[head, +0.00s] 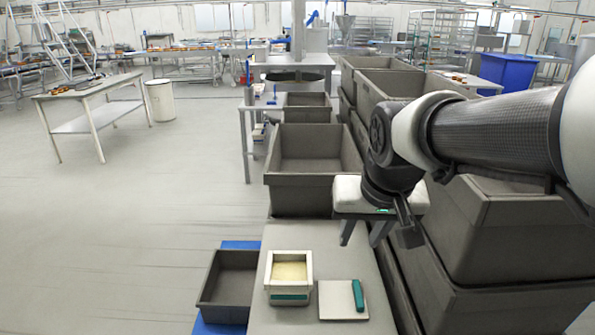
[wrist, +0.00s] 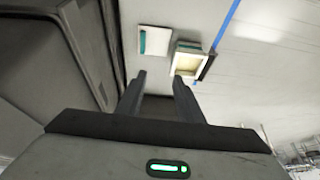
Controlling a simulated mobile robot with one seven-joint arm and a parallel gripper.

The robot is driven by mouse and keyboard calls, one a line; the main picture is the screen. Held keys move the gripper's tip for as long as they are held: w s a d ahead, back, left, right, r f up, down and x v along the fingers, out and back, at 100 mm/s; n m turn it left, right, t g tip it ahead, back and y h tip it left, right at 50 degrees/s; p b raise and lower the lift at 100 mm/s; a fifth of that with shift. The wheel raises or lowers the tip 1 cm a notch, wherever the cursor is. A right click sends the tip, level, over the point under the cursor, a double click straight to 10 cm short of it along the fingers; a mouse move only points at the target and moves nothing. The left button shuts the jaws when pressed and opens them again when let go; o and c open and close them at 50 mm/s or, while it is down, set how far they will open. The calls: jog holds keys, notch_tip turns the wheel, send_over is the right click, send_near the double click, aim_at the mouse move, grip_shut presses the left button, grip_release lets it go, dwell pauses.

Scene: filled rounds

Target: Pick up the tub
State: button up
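The tub (head: 289,286) is a square cream container with pale yellow contents and a green label on its front. It stands on the near part of the light grey table (head: 340,261) in the head view. In the wrist view the tub (wrist: 190,58) is beyond the fingertips, slightly right of centre. My gripper (head: 358,238) is above the table, up and to the right of the tub in the head view. Its two fingers are apart with nothing between them, as the wrist view (wrist: 158,82) also shows. It is not touching the tub.
A white square board with a green block (head: 358,295) on it lies right beside the tub. A grey bin (head: 229,287) stands left of the table. Large grey crates (head: 510,225) are stacked along the right, and another grey crate (head: 312,184) stands behind the table.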

jog(key=b, duration=0.4)
send_near(309, 265)
jog(key=shift+g, duration=0.3)
jog(key=b+x, duration=0.1)
jog(key=x, duration=0.7)
jog(key=shift+w, duration=0.25)
jog(key=shift+b+x, duration=0.5)
jog(key=shift+x, duration=2.35)
jog(key=shift+s+d+f, duration=0.1)
jog(key=shift+s, duration=0.1)
grip_shut()
